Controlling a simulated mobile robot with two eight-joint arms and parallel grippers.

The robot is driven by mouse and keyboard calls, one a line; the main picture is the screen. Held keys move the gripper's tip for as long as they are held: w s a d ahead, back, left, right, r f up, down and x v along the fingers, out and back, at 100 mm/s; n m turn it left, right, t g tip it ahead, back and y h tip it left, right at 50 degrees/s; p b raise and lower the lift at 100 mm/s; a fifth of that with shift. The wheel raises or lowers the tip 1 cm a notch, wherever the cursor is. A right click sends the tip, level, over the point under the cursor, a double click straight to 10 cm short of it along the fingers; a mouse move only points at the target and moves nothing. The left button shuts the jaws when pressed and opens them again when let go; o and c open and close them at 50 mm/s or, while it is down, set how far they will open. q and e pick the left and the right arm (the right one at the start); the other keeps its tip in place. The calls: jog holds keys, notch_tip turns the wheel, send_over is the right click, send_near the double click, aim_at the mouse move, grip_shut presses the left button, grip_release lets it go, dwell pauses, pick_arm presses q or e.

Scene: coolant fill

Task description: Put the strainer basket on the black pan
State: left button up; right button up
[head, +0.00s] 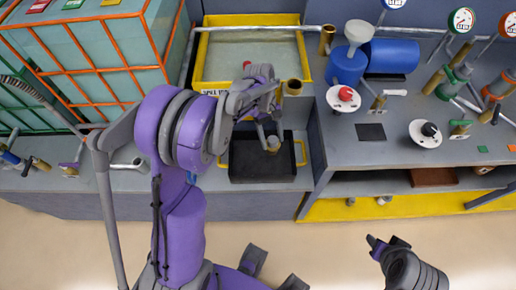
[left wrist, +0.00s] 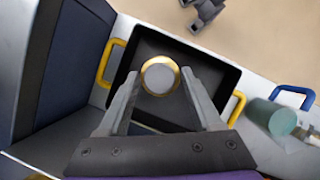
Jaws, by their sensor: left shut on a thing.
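The black pan (head: 240,170) with yellow handles sits on the low grey shelf at the middle; it also shows in the left wrist view (left wrist: 150,48). My left gripper (head: 268,132) is over the pan. In the left wrist view my left gripper (left wrist: 160,88) is shut on the strainer basket (left wrist: 159,76), a small round piece with a brass rim and grey top. The basket also shows in the head view (head: 273,144), inside the pan's outline. Whether it touches the pan floor I cannot tell. My right gripper (head: 380,246) is low at the right, away from the shelf.
A yellow tray (head: 203,60) of liquid stands behind the pan. A blue jug with a white funnel (head: 358,32) stands behind right. The raised bench (head: 390,150) holds valves and gauges right of the pan. Orange-framed tanks (head: 95,60) stand left.

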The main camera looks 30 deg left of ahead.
pick_arm(q)
jog(key=s+a+f+n+t+y+b, duration=0.15)
jog(key=a+n+t+b, duration=0.6)
jog(key=n, duration=0.75)
jog(key=n+g+b, duration=0.1)
jog(key=n+b, duration=0.2)
jog(key=b, duration=0.2)
send_over(253, 161)
notch_tip(253, 161, down, 10)
jog(key=shift+f, duration=0.1)
jog(key=shift+g, duration=0.25)
jog(key=shift+f, duration=0.15)
jog(key=o, duration=1)
jog(key=shift+o, duration=0.2)
